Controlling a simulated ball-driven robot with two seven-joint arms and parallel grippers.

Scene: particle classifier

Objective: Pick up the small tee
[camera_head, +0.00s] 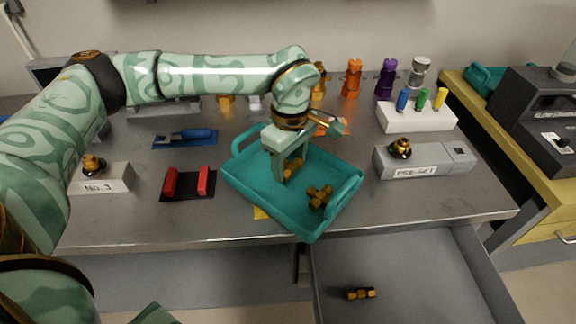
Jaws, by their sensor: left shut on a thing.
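A teal tray (240,181) with raised handles stands near the front of the metal bench. My left gripper (287,174) points down into it, shut on a small brass fitting (294,168). The fingers partly hide this fitting, so I cannot tell its full shape, though it may be the small tee. I cannot tell whether it touches the tray floor. Another brass fitting (319,196) with several stubby arms lies in the tray, to the right and nearer the front. My right gripper is not in view.
An open grey drawer below holds a brass fitting (361,293). A PRE-SET block (425,163) stands right of the tray, and a white holder (416,118) with coloured tools behind it. A black stand with red bars (203,181) and a No.3 block (103,181) are left.

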